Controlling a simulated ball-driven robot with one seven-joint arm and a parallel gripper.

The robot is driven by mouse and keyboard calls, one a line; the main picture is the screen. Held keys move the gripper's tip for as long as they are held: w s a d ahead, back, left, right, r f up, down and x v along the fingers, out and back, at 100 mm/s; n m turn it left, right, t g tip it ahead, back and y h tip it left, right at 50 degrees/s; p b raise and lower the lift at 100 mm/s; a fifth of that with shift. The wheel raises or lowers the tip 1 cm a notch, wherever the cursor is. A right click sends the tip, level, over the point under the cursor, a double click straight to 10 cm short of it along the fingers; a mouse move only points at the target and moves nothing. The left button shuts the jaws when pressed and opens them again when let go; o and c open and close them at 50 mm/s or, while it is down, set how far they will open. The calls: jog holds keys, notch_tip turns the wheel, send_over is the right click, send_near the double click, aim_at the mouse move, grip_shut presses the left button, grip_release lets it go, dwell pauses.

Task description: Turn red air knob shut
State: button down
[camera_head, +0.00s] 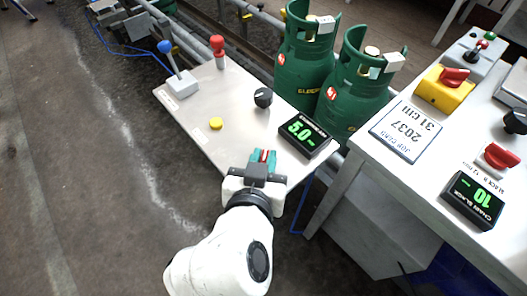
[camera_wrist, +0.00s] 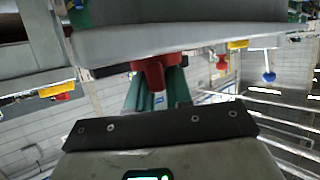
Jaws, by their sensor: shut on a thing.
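The red air knob (camera_wrist: 151,76) sits between the teal fingers of my gripper (camera_wrist: 157,92) in the wrist view. In the head view my gripper (camera_head: 263,157) is at the near end of a grey panel (camera_head: 190,110), and a sliver of red shows between its fingers. The fingers are shut on the knob and cover its sides. The knob's exact turn angle is hard to tell.
On the panel are a display reading 5.0 (camera_head: 304,134), a black knob (camera_head: 263,97), a yellow button (camera_head: 215,123), a blue-topped lever (camera_head: 177,75) and a red-topped one (camera_head: 218,50). Green gas cylinders (camera_head: 350,95) stand behind. A white table (camera_head: 400,170) is at right.

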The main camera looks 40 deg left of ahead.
jog(key=m+t+h, duration=0.2)
jog(key=m+h, duration=0.2)
jog(key=shift+a+h, duration=0.1)
jog(key=shift+h, duration=0.3)
jog(key=shift+f+m+h, duration=0.1)
jog(key=shift+m+h, duration=1.7)
jog(key=shift+h, duration=0.1)
jog(key=c, duration=1.1)
grip_release()
jog(key=shift+s, duration=0.1)
jog(key=p+v, duration=0.1)
jog(key=v, duration=0.9)
jog(key=shift+s, duration=0.3)
